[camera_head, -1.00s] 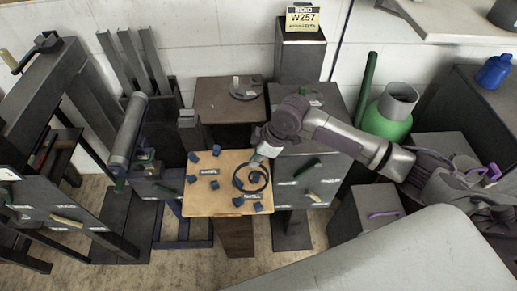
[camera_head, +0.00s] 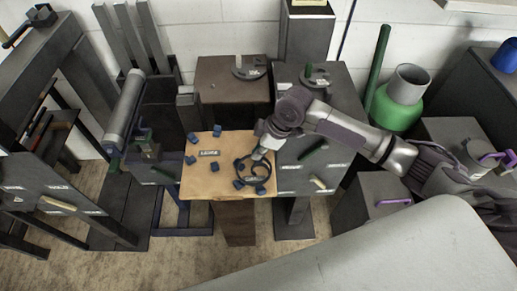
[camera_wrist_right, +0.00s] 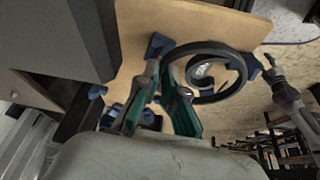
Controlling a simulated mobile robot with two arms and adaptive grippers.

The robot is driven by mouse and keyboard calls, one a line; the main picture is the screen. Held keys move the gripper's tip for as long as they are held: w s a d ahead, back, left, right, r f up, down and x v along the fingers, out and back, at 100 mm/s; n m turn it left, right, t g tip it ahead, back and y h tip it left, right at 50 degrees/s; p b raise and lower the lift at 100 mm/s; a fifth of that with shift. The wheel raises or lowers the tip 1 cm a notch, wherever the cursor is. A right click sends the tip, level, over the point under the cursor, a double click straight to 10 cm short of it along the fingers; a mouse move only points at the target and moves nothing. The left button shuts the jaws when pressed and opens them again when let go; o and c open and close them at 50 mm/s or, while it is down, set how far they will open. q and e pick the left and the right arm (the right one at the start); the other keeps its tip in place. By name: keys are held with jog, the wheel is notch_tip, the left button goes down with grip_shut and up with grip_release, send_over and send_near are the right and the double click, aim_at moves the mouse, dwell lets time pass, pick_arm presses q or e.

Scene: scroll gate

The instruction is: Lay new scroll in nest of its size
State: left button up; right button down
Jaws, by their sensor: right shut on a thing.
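The scroll (camera_head: 241,167), a dark flat spiral ring, is at the right part of a wooden board (camera_head: 200,181). It also shows in the right wrist view (camera_wrist_right: 236,85). My right gripper (camera_head: 260,153) is shut on the scroll's rim near the board's right edge; its teal fingers (camera_wrist_right: 166,68) pinch it in the wrist view. A label shows inside the ring, and several blue blocks (camera_head: 239,184) stand around it. Whether the scroll touches the board I cannot tell. The left nest, with a label reading LARGE (camera_head: 209,153), has several blue blocks (camera_head: 191,160) and is empty.
Behind the board stands a dark table (camera_head: 218,85) with a dark curved piece (camera_head: 248,72). A green cylinder (camera_head: 392,112) stands farther right. A steel roller (camera_head: 124,105) is at left.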

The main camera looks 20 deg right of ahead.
jog(key=shift+s+f, duration=0.15)
jog(key=shift+f, duration=0.4)
jog(key=shift+d+f, duration=0.2)
jog(key=shift+f, duration=0.05)
dwell(0.8)
jog(key=shift+s+f, duration=0.3)
jog(key=shift+f, duration=0.15)
dwell(0.4)
jog(key=c, duration=1.4)
grip_release()
jog(key=shift+c, duration=0.2)
jog(key=shift+o, duration=1.1)
jog(key=shift+w+f, duration=0.2)
jog(key=shift+w, duration=0.1)
jog(key=shift+w+d+r, duration=0.1)
jog(key=shift+w+r, duration=0.05)
jog(key=shift+r, duration=0.45)
jog(key=v, duration=1.1)
jog(key=shift+s+a+r+p, duration=0.15)
jog(key=shift+s+a+p, duration=0.05)
jog(key=shift+s+p, duration=0.1)
jog(key=shift+a, duration=0.1)
